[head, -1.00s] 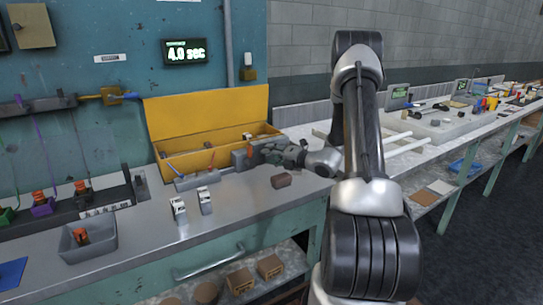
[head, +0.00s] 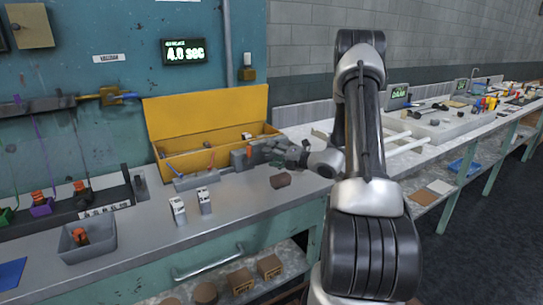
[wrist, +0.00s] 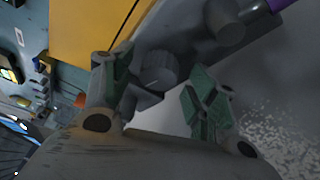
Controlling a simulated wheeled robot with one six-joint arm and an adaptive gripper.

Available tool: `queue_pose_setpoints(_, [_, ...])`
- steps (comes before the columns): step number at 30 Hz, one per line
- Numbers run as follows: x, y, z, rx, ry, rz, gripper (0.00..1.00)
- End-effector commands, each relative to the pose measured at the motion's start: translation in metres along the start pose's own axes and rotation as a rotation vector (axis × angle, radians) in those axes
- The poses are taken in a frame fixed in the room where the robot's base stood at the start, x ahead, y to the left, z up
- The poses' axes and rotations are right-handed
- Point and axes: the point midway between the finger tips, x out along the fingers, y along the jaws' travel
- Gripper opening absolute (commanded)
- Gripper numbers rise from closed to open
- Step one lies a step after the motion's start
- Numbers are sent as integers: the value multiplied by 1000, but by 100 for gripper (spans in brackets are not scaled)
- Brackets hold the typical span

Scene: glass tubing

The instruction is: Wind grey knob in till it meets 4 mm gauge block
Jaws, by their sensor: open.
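A dark grey round knob (wrist: 158,70) shows in the wrist view between the two green-padded fingers of my gripper (wrist: 151,84). The fingers are open, one on each side of it, with gaps visible; I see no contact. In the head view my gripper (head: 270,152) is at the grey fixture (head: 239,160) on the bench, in front of the yellow box, and hides the knob there. I cannot make out the 4 mm gauge block for certain, nor the gap between it and the knob.
The open yellow box (head: 205,118) stands behind the fixture. The front strip of bench between is clear.

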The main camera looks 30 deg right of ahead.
Motion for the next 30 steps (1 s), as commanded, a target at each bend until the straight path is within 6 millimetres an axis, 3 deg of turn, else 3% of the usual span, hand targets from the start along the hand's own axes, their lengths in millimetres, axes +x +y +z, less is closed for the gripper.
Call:
queue_pose_setpoints(9, [-70,0,2,1,-5,-1,58])
queue_pose_setpoints(15, [-101,0,1,1,-4,-1,58])
queue_pose_setpoints(30, [-109,0,1,0,-2,0,58])
